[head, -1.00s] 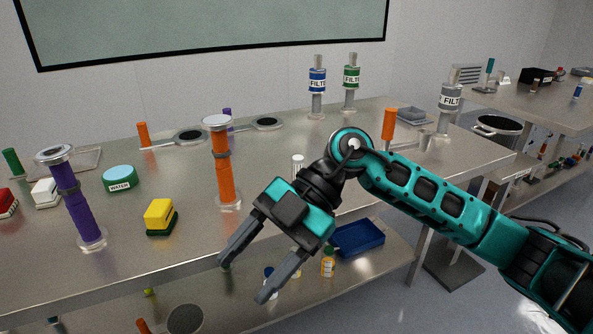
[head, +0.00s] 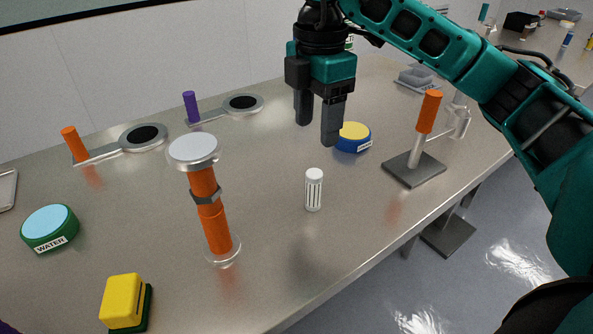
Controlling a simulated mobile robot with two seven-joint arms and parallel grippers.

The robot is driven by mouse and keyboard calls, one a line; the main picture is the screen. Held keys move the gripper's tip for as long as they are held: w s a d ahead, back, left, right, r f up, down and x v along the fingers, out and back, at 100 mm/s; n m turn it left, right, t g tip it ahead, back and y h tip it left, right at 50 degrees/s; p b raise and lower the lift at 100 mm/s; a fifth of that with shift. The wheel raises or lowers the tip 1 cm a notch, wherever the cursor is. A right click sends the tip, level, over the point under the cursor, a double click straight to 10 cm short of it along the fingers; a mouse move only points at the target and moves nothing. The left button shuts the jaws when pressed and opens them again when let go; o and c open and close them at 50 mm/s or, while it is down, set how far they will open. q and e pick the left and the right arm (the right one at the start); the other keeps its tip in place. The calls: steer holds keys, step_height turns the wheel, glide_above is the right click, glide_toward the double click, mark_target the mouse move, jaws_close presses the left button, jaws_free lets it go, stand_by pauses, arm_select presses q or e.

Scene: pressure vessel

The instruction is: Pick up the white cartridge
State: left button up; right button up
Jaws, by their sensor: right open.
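The white cartridge (head: 314,190) is a small white cylinder with dark vertical slots. It stands upright on the steel table (head: 270,276), right of the orange vessel. My right gripper (head: 317,134) points down with its two fingers apart and nothing between them. It appears above the cartridge in the picture, apart from it; how far behind or above it is I cannot tell exactly. My left gripper is not in view.
An orange pressure vessel (head: 208,195) with a clear base stands left of the cartridge. A blue and yellow round container (head: 352,138) sits behind it. An orange-handled stand (head: 415,166) is to the right. A yellow block (head: 122,300) and green WATER container (head: 50,230) lie left.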

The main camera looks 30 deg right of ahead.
mark_target(315, 172)
steer(key=shift+f, duration=0.4)
step_height(315, 172, down, 6)
steer(key=shift+s+f+b, duration=0.15)
steer(key=shift+b, duration=0.5)
step_height(315, 172, down, 5)
steer(key=shift+a+f, duration=0.1)
steer(key=shift+f, duration=0.1)
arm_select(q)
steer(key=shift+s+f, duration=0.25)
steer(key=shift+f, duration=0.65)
arm_select(e)
steer(key=shift+f, duration=0.15)
steer(key=c, duration=0.9)
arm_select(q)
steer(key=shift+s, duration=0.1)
arm_select(e)
jaws_close()
